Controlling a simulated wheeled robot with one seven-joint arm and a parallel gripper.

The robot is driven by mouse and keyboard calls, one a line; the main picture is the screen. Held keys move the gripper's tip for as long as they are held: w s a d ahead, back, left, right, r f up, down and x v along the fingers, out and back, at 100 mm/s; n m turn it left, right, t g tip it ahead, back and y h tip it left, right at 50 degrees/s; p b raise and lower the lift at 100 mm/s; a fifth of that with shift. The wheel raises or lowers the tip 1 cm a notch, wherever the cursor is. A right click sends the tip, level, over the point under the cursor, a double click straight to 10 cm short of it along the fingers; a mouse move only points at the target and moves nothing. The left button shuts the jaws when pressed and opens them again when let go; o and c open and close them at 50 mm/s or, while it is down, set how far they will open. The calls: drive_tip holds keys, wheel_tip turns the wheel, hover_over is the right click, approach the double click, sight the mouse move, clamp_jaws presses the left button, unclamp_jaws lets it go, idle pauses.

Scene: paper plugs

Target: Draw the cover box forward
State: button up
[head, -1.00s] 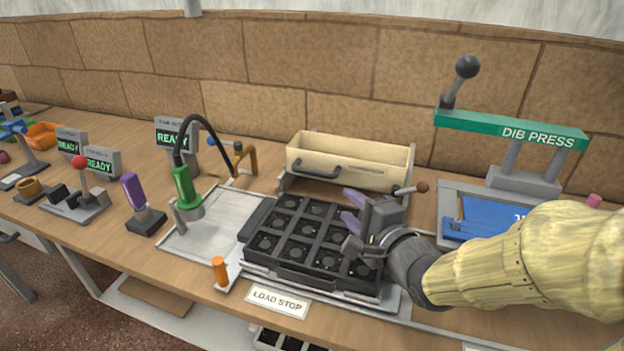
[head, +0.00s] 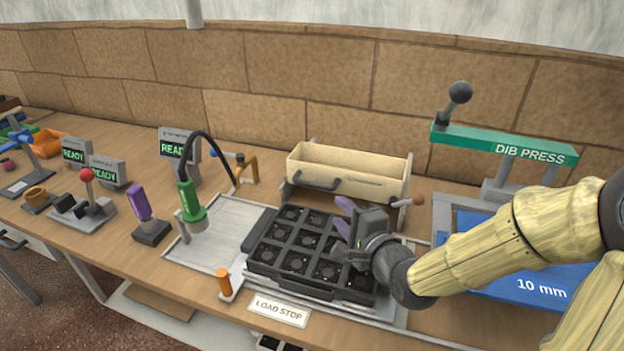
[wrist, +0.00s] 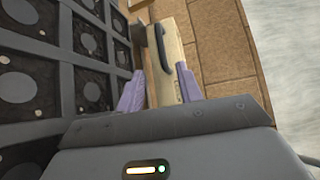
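The cover box (head: 340,172) is a cream, open-topped box at the back of the bench, behind the black tray (head: 312,290). A dark bar handle (head: 318,185) is on its front face, toward the left. My gripper (head: 343,215) is over the right part of the tray, in front of the box, with its purple fingers pointing toward it. In the wrist view the fingers are spread apart with nothing between them. The box (wrist: 186,32) and its handle (wrist: 156,46) lie ahead of the fingertips, and the fingers appear clear of the handle.
An orange peg (head: 224,283) is at the tray's front left.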

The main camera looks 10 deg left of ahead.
sight(314, 187)
drive_tip(key=shift+w+a+r+p, duration=0.15)
drive_tip(key=shift+w+r+p, duration=0.25)
drive_tip(key=shift+p, duration=0.55)
drive_tip(key=shift+w+a+r+p, duration=0.1)
drive_tip(key=shift+w+a+p, duration=0.2)
drive_tip(key=shift+p, duration=0.95)
drive_tip(key=shift+w+a+f+p, duration=0.25)
drive_tip(key=shift+w+p, duration=0.1)
drive_tip(key=shift+p, duration=0.85)
drive_tip(key=shift+w+a+f+p, duration=0.1)
drive_tip(key=shift+a+f+p, duration=0.2)
drive_tip(key=shift+p, duration=0.5)
drive_tip(key=x, duration=1.1)
drive_tip(key=shift+w+a+f, duration=0.1)
drive_tip(key=shift+w+f, duration=0.1)
drive_tip(key=shift+w, duration=0.05)
clamp_jaws()
